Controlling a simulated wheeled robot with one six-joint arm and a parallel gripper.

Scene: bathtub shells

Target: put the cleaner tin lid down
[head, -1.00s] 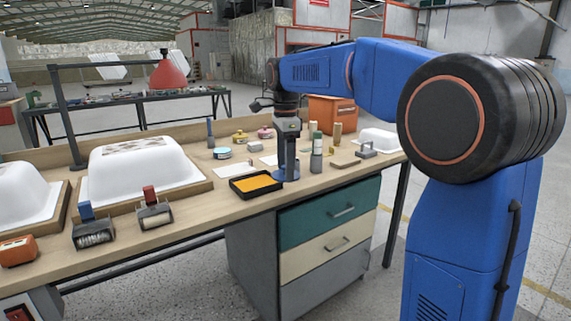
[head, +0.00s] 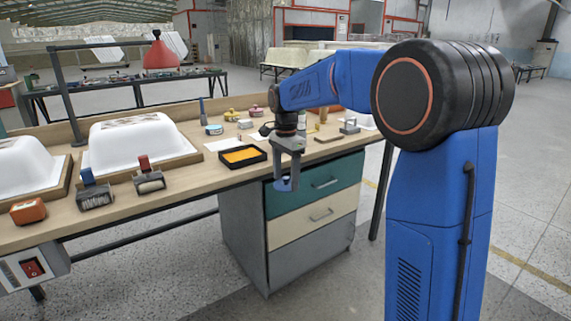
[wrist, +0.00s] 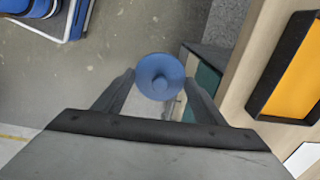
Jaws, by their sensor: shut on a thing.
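The cleaner tin lid (head: 284,185) is a round blue disc with a small knob. It also shows between my fingers in the wrist view (wrist: 160,70). My gripper (head: 288,176) points down and is shut on the lid. In the wrist view its two dark fingers (wrist: 160,84) flank the lid. Gripper and lid hang in the air just off the bench's front edge, before the teal drawer. The floor shows beneath the lid. I cannot tell which tin on the bench it belongs to.
Bare wood lies left of the tray. A drawer cabinet (head: 305,215) stands below.

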